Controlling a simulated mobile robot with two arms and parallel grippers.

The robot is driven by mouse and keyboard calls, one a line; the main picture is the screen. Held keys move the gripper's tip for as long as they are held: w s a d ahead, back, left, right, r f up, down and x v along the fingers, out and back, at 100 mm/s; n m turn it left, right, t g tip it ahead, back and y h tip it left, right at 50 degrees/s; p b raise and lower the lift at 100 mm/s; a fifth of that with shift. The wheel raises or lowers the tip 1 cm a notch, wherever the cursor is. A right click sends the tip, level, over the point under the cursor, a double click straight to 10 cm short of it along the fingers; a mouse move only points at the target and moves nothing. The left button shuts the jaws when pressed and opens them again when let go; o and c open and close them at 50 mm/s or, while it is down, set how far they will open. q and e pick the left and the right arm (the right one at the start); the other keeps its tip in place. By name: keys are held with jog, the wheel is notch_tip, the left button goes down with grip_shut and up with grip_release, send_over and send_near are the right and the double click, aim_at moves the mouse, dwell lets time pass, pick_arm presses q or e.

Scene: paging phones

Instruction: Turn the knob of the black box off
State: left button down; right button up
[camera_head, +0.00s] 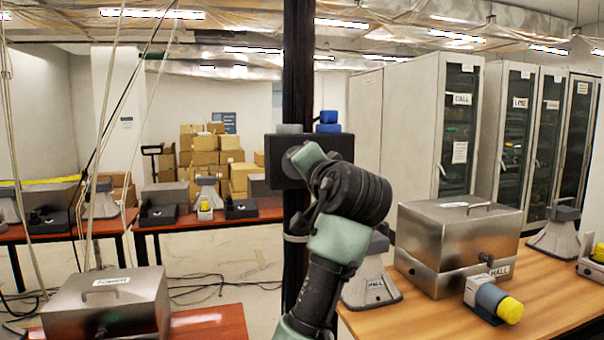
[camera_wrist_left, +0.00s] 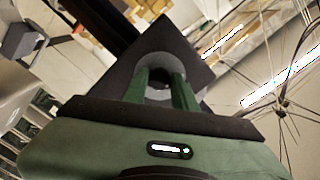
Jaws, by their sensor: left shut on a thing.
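The black box (camera_head: 339,149) is fixed to a dark upright post in the middle of the head view; it also shows in the left wrist view (camera_wrist_left: 192,58). A grey round knob (camera_wrist_left: 160,60) is on its face in the left wrist view. My left gripper (camera_wrist_left: 162,88) has its two green fingers closed on either side of the knob. In the head view my left gripper (camera_head: 300,157) covers the box's front left part and hides this knob. A blue part (camera_head: 328,124) and a grey part sit on the box's top. My right gripper is in neither view.
Another metal box (camera_head: 108,303) stands at lower left. Tall cabinets (camera_head: 440,140) and stacked cartons (camera_head: 210,160) are behind.

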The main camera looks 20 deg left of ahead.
pick_arm(q)
jog(key=shift+f+n, duration=0.3)
jog(key=shift+n, duration=0.3)
jog(key=shift+n+b, duration=0.3)
jog(key=c, duration=1.1)
grip_release()
jog(key=shift+r, duration=0.1)
jog(key=shift+d+r, duration=0.1)
jog(key=b+v, duration=0.3)
jog(key=v, duration=0.4)
jog(key=shift+s+d, duration=0.25)
jog(key=shift+s, duration=0.1)
